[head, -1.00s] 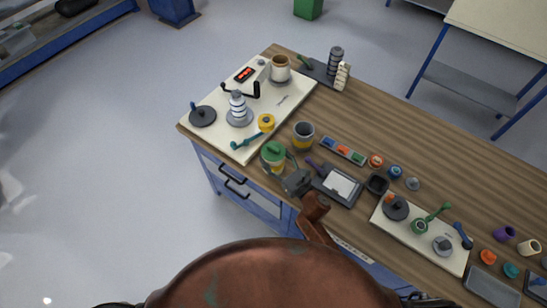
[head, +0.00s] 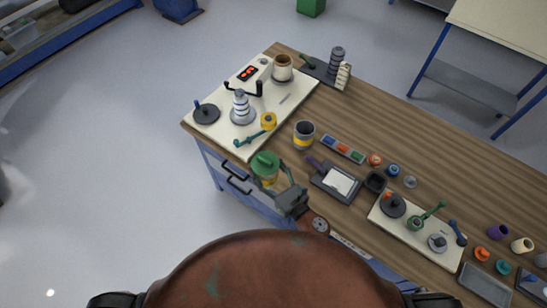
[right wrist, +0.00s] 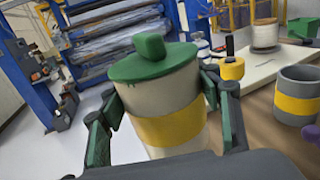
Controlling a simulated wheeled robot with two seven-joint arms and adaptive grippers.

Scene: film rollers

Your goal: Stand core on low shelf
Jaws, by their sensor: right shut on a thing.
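My right gripper (head: 278,180) is shut on a beige canister with a yellow band and a green lid (head: 265,163). In the right wrist view the canister (right wrist: 165,105) stands nearly upright between the two green fingers (right wrist: 165,98). In the head view it appears at the bench's front edge, above the blue drawers. Which object is the core is not clear; a cream hollow cylinder (head: 522,245) and a purple one (head: 498,231) lie at the right of the bench. A low grey shelf (head: 465,90) sits under the side table. My left gripper is not in view.
The wooden bench (head: 340,115) carries a white board (head: 212,137), a grey yellow-banded cup (head: 304,135), a dark tray (head: 336,182) and a second white board (head: 408,238). A cream-topped side table (head: 505,25) stands at the back right. Open floor lies left.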

